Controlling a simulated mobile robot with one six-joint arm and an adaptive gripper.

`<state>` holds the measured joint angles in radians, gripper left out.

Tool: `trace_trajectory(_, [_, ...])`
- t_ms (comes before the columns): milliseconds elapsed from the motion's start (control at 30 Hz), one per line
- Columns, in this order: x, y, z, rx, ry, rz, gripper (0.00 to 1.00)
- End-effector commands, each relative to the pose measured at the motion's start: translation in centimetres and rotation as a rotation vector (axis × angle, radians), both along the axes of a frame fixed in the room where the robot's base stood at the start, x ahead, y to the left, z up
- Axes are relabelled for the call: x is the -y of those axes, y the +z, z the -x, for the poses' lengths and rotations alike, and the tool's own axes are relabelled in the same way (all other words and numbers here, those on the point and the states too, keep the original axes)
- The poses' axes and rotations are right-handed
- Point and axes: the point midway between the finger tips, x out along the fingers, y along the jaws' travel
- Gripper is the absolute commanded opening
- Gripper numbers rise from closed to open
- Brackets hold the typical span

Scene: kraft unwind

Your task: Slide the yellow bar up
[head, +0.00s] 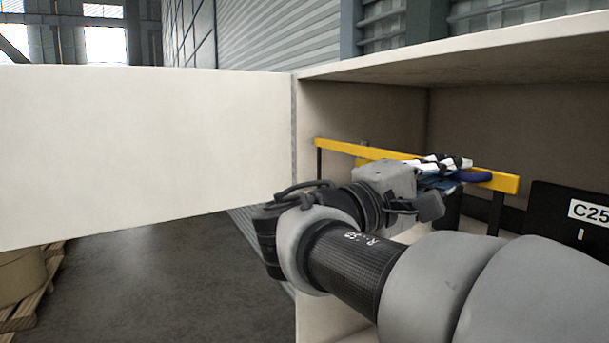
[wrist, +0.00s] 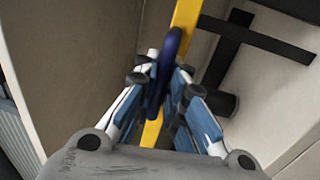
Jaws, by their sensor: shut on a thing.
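The yellow bar (head: 345,149) runs across the inside of an open pale cabinet, on dark upright posts at its two ends. In the wrist view the yellow bar (wrist: 187,14) passes behind the fingers. A dark blue looped handle (head: 474,176) sits at the bar's right part. It also shows in the wrist view (wrist: 176,46), between the fingers. My gripper (head: 448,164) reaches into the cabinet and is shut on this handle, with one finger on each side of it. My wrist and fingers hide part of the bar's middle in the head view.
The cabinet's large pale door (head: 145,150) stands open at left. The cabinet's top panel (head: 480,58) hangs over the bar. A black box labelled C25 (head: 552,225) stands at right inside. A pallet (head: 20,312) with a brown load is at lower left.

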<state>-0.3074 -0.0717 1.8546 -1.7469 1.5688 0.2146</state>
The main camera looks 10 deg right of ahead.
Motion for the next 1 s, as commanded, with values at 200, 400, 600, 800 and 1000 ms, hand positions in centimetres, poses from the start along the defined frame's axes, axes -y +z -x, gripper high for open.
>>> trace_trajectory(200, [-0.1, 0.8, 0.1, 0.014, 0.003, 0.011, 0.11])
trace_trajectory(400, [-0.1, 0.7, 0.1, 0.013, 0.003, 0.01, 0.24])
trace_trajectory(600, [-0.1, 0.5, 0.1, 0.01, 0.002, 0.008, 0.32])
trace_trajectory(800, [-0.1, 0.4, 0.0, 0.008, 0.002, 0.008, 0.32])
trace_trajectory(1000, [-2.0, 0.0, 0.6, 0.007, 0.007, 0.007, 0.32])
